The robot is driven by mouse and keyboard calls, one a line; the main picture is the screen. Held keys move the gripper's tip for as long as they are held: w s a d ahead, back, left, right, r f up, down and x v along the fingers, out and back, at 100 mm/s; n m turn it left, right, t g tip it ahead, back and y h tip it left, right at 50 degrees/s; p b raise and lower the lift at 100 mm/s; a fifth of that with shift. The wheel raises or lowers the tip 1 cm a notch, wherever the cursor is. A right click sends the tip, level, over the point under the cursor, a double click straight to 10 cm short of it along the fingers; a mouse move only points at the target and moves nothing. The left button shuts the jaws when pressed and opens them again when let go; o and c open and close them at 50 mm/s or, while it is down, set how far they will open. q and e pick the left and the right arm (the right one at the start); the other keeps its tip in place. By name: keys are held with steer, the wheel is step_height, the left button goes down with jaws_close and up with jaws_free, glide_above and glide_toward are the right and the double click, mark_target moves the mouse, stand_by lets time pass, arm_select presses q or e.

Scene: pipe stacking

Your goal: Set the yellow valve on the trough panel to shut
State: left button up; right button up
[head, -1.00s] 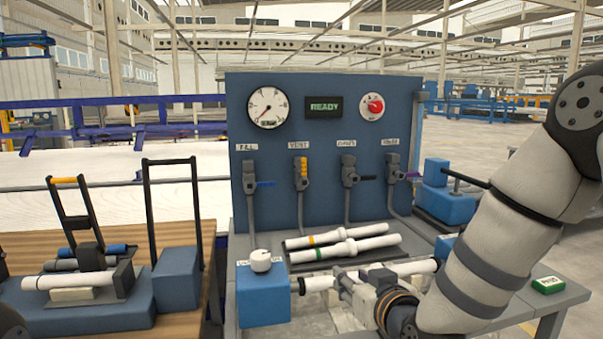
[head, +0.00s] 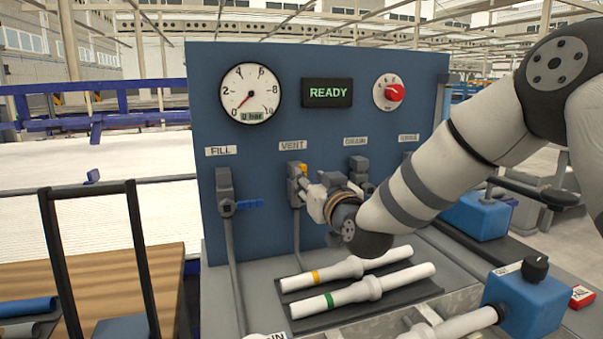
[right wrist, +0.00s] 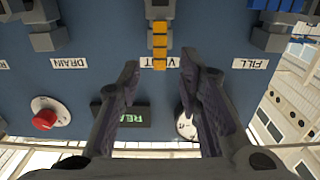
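The yellow valve handle (head: 299,169) is on the valve under the VENT label, on the blue trough panel (head: 345,130). It is partly hidden by my right gripper in the head view. In the right wrist view, which is upside down, the yellow handle (right wrist: 160,42) stands in line with its pipe, its end near the VENT label. My right gripper (head: 312,186) is at this valve. Its two fingers (right wrist: 160,68) are apart, one on each side of the handle's end, with gaps visible. My left gripper is not in view.
The DRAIN valve (head: 358,166) is close on the right. Two white pipes (head: 365,292) lie on a dark mat below. A gauge (head: 250,94), a READY display (head: 327,93) and a red knob (head: 394,93) are above.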

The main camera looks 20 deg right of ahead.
steer(key=w, duration=0.2)
steer(key=w+f+b, duration=0.1)
steer(key=w, duration=0.2)
steer(key=shift+w+a+f, duration=0.1)
steer(key=shift+w+f, duration=0.05)
steer(key=shift+w, duration=0.05)
steer(key=shift+w+r, duration=0.35)
jaws_close()
